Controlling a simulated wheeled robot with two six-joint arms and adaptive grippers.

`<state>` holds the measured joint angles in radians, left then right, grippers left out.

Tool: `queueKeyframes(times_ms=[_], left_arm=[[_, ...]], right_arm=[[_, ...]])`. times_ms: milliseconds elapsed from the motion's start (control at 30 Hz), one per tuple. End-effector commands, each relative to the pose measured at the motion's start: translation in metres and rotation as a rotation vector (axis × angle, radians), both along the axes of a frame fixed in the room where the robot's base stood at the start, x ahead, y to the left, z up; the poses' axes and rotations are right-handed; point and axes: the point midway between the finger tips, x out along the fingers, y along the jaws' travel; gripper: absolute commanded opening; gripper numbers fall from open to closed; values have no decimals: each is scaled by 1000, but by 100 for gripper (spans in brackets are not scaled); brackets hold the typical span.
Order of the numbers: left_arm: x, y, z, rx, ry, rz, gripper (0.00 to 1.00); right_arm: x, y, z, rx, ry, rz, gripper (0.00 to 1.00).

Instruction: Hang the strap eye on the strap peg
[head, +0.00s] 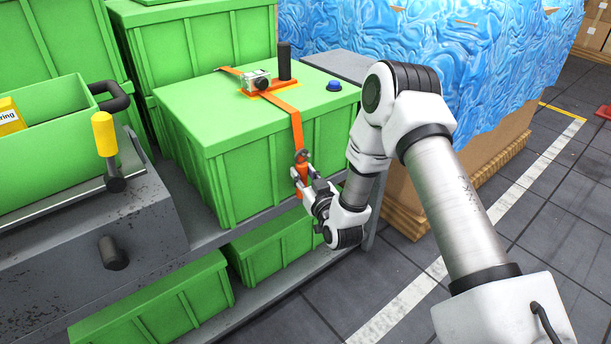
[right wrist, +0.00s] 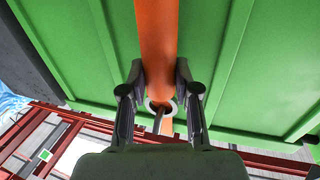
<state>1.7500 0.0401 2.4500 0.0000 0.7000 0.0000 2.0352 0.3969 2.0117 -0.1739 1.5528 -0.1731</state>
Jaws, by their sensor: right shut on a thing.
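An orange strap (head: 297,130) runs over the lid of a green crate (head: 215,125) and down its front side. My right gripper (head: 301,172) is shut on the strap eye at the strap's lower end, in front of the crate. In the right wrist view, the fingers (right wrist: 159,95) stand on either side of the pale ring of the strap eye (right wrist: 160,103). A thin grey rod (right wrist: 158,122), perhaps the strap peg, shows at the ring; I cannot tell whether it passes through. My left gripper is not in view.
A ratchet buckle (head: 257,81) with a black handle (head: 284,62) and a blue button (head: 334,86) sit on the crate lid. A yellow-topped lever (head: 104,135) stands at left. More green crates (head: 270,245) fill the lower shelf.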

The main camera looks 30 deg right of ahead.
Motion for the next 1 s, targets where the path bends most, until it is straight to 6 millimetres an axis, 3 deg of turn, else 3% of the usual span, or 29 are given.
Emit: queueKeyframes(times_ms=[433, 467, 533, 1000], left_arm=[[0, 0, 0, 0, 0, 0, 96], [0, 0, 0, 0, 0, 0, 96], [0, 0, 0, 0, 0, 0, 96], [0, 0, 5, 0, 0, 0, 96]], right_arm=[[0, 0, 0, 0, 0, 0, 0], [0, 0, 0, 0, 0, 0, 34], [0, 0, 0, 0, 0, 0, 59], [-9, -1, 1, 2, 3, 0, 60]])
